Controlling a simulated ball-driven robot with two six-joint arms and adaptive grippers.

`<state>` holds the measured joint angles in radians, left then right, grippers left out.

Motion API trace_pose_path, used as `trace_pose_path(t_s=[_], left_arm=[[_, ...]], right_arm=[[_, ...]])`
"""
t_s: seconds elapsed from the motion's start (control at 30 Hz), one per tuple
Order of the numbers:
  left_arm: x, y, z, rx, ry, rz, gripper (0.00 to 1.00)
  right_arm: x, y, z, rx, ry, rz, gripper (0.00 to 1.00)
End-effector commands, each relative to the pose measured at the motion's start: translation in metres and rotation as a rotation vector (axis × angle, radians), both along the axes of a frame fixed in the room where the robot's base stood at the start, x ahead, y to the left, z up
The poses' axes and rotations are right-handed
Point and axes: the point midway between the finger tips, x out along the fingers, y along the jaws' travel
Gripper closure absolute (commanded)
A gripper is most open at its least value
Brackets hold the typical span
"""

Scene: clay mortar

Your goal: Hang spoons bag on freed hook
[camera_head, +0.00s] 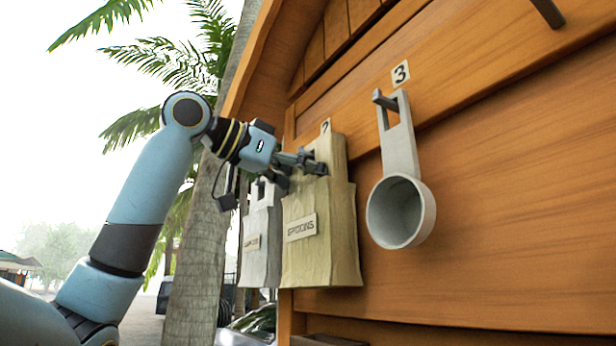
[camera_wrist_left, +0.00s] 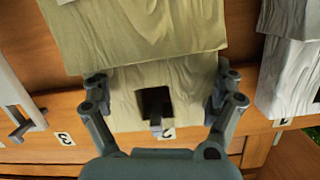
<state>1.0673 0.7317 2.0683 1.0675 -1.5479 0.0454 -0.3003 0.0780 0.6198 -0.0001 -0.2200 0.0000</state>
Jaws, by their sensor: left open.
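The tan spoons bag (camera_head: 320,235), with a SPOONS label, hangs flat against the wooden wall below tag 2 (camera_head: 326,126). In the left wrist view the bag (camera_wrist_left: 140,35) has a narrow top with a dark hole. The hook (camera_wrist_left: 156,126) shows in that hole. My left gripper (camera_head: 308,164) is at the bag's top. In the wrist view its open fingers (camera_wrist_left: 165,95) stand on either side of the bag's narrow top. Whether they touch it is unclear. A bare hook (camera_head: 547,12) sticks out at the upper right. My right gripper is not in view.
A grey scoop (camera_head: 428,215) hangs on the hook under tag 3 (camera_head: 401,73), right of the spoons bag. A grey bag (camera_head: 262,240) hangs close on its left; it also shows in the wrist view (camera_wrist_left: 290,75). The wall right of the scoop is clear.

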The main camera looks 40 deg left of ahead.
Motion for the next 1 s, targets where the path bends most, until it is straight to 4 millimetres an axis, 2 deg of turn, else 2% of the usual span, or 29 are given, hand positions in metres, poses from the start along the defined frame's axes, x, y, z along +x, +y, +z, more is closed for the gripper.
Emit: trace_pose_path(t_s=[0.23,0.53,0.7,1.0], left_arm=[[-0.008,0.005,0.002,0.004,-0.001,0.003,0.08],[-0.047,0.021,0.011,0.006,0.000,0.007,0.08],[-0.061,0.027,0.014,0.004,-0.001,0.003,0.08],[-0.068,0.028,0.015,0.000,0.000,0.000,0.08]], right_arm=[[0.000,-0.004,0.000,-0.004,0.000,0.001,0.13],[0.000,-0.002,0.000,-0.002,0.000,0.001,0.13],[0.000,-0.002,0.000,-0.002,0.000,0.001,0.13],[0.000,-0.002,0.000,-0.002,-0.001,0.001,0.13]])
